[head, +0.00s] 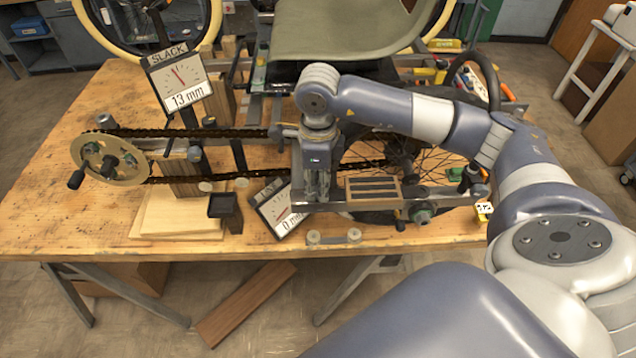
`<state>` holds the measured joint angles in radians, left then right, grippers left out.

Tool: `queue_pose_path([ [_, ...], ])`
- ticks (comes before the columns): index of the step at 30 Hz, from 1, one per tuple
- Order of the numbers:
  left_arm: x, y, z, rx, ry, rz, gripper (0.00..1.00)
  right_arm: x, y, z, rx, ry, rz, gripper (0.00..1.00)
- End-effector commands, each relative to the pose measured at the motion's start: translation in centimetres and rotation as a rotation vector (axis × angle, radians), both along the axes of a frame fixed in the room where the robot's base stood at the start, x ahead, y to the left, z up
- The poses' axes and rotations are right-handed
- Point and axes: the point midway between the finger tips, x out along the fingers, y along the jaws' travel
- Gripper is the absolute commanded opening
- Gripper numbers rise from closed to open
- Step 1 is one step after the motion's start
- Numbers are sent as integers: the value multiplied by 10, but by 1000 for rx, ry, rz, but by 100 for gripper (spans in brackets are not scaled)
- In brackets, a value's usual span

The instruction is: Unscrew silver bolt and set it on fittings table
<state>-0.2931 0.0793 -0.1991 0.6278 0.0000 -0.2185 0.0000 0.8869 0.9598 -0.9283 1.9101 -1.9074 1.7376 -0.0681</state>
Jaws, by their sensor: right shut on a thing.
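My right gripper (312,198) points down at the left end of a silver rail (445,200) on the trike frame, in the middle of the wooden workbench (60,210). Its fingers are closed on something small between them. I cannot make out that thing, and no silver bolt shows clearly apart from the gripper. My left gripper is not in view. I cannot tell for sure which surface is the fittings table; a white stand (608,62) is at the far upper right.
A chain (230,133) runs from the crank sprocket (95,165) to the spoked wheel behind my arm. The bench's left front is clear.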

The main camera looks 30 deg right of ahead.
Motion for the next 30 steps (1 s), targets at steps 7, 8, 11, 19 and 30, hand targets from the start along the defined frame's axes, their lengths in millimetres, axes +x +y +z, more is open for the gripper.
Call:
queue_pose_path([
  [7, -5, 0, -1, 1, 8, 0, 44, -3, 0, -2, -1, 5, 292, 0],
  [8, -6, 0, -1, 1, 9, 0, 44, -3, 0, -2, -1, 5, 327, 0],
  [11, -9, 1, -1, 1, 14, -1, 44, -3, 0, -2, -1, 5, 445, 0],
  [19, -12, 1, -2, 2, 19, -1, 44, -5, 1, -2, -1, 7, 739, 0],
  [30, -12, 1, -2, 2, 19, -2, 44, -5, 1, -2, 0, 9, 806, 22],
])
